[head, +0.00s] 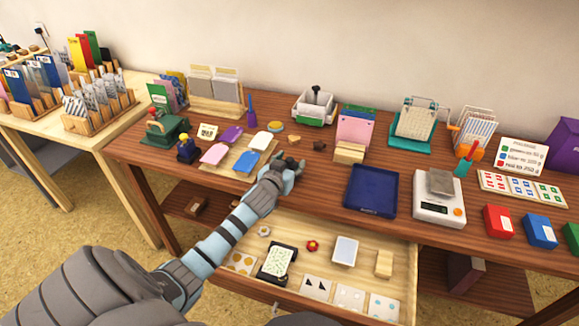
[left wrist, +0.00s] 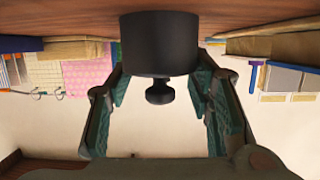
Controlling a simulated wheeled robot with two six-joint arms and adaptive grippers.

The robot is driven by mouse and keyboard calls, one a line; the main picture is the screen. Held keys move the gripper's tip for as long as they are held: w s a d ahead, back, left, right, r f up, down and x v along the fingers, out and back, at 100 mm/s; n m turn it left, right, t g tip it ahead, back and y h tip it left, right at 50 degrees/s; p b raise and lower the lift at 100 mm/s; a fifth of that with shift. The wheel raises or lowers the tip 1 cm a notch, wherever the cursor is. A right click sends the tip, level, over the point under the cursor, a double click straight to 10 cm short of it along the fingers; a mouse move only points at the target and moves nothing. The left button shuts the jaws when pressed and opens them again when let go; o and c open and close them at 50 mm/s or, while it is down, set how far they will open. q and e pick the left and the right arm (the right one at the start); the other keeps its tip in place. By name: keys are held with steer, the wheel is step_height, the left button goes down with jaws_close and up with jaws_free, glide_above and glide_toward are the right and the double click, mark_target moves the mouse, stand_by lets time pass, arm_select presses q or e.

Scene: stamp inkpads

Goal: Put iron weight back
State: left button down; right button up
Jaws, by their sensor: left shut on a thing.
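The iron weight (left wrist: 158,45) is a dark cylinder with a small round knob, large in the left wrist view. My left gripper (head: 289,167) is shut on it, with one green-padded finger on each side, as the left wrist view (left wrist: 160,58) shows. In the head view the gripper is low over the wooden table, just right of the colored cards, and it mostly hides the weight. I cannot tell whether the weight's base touches the tabletop. My right gripper is not in view.
A blue tray (head: 371,190) and a white scale (head: 438,211) bearing a grey block stand to the right. A pink pad stack (head: 354,128) is behind. An open drawer (head: 325,246) with cards and small items juts out below the table front.

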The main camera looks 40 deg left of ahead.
arm_select(q)
steer(key=shift+r, duration=0.15)
steer(key=c, duration=0.8)
jaws_free()
steer(key=shift+s, duration=0.1)
steer(key=p+v, duration=0.3)
steer(key=v, duration=0.9)
steer(key=shift+s, duration=0.1)
